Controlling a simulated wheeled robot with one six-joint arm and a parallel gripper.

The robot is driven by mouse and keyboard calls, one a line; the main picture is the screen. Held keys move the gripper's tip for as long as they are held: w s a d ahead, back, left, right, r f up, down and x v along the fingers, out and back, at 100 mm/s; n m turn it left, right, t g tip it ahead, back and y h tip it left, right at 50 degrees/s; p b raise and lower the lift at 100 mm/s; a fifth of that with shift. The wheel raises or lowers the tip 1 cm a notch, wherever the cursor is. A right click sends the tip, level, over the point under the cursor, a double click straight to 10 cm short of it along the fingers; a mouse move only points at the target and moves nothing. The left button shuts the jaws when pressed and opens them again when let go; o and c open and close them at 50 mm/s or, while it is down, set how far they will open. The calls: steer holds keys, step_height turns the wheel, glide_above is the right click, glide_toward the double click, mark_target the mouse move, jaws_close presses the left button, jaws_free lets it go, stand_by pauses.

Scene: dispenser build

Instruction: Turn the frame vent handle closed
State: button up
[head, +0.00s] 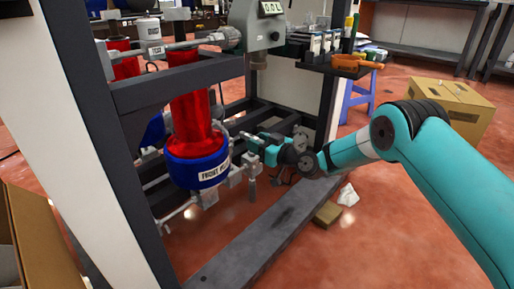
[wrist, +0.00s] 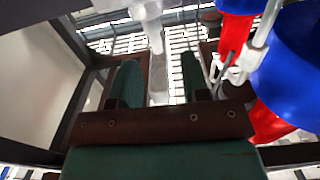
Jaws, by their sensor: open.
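A red cylinder (head: 193,118) stands in a blue base (head: 190,168) with a partly readable label starting "FRONT". Grey valve fittings (head: 235,174) sit at the right of the base, with a short grey piece (head: 252,188) hanging down; I cannot tell for sure which part is the vent handle. My gripper (head: 243,138) is just above and right of these fittings. In the wrist view my gripper (wrist: 160,78) has its two green-padded fingers spread apart. A pale grey fitting (wrist: 152,28) shows beyond and between them, apparently not gripped. Blue and red parts are at the right.
Dark frame posts and beams (head: 180,84) surround the cylinder. A low grey beam (head: 265,235) runs along the front. A cardboard box (head: 440,105) and a small brown block (head: 327,214) are on the red floor. A shelf (head: 335,68) with an orange tool is above.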

steer(key=shift+w+a, duration=0.25)
steer(key=shift+a, duration=0.1)
jaws_close()
